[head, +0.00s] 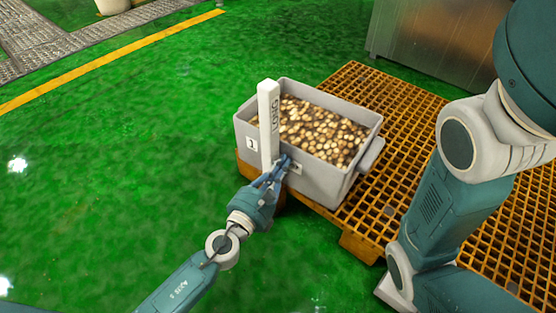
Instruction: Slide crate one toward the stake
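Crate one (325,182) is a grey open box with a "1" label, filled with many small round brown and cream pieces. It sits on the left end of an orange grid pallet. The stake (268,115) is a white upright post marked "LONG", standing directly in front of the crate's left corner in the head view. I cannot tell whether they touch. My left gripper (284,168) is at the crate's near wall, just right of the stake's lower part. Its blue fingers look close to or touching the wall; their gap is not clear. My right gripper is out of view.
The orange grid pallet (413,125) extends to the right under the crate, with free surface there. A metal cabinet (430,45) stands behind it. Green floor (120,150) lies open on the left, with a yellow line (110,62) and grey grating (32,40) beyond.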

